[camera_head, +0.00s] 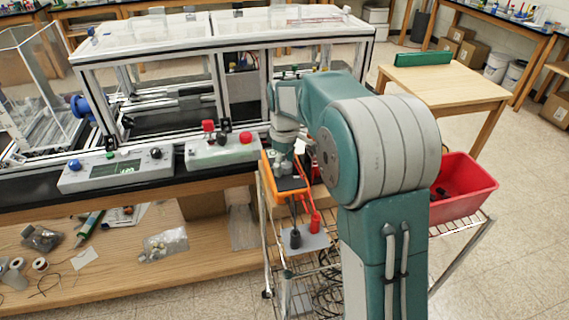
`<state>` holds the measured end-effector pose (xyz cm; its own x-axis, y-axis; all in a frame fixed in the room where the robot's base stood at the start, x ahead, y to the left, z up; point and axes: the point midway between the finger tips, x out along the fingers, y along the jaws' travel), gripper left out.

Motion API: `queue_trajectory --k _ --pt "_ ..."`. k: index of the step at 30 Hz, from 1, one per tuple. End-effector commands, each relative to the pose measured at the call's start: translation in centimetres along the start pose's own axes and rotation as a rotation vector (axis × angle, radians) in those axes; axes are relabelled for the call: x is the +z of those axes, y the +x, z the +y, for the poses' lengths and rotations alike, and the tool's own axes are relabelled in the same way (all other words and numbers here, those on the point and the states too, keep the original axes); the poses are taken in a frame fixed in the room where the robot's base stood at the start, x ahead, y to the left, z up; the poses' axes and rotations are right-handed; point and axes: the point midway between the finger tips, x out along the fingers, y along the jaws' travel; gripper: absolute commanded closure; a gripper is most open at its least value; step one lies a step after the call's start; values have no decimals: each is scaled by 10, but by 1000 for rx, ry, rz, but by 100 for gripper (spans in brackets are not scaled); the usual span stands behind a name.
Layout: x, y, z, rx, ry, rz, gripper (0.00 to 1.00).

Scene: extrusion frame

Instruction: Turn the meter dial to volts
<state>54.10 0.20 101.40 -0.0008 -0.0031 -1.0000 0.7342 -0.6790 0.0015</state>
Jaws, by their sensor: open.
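The orange meter (267,182) lies on the wire cart beside the bench, and part of its dark face shows. My gripper (285,170) points down over the upper part of the meter, with its jaws open. It hides the dial, so I cannot tell the dial's setting. I also cannot tell whether the fingers touch the dial. A black probe (295,238) and a red probe (315,219) stand just in front of the meter, near a small grey plate (312,243).
The bench to the left holds a grey display box (118,171) and a control box with a red button (222,151). A framed enclosure (225,45) stands behind. A red bin (466,189) sits on the cart's right. A wooden table (450,82) is behind right.

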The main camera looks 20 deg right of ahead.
Motion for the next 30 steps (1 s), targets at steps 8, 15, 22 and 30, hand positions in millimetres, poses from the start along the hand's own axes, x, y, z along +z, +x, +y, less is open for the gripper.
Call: queue_trajectory --k 8,15,22,30 --pt "0 2 0 0 1 0 23" --pt "0 2 0 0 1 -1 100" --pt "-1 2 0 -2 9 -1 100" --pt "0 3 -1 -3 105 -2 100"
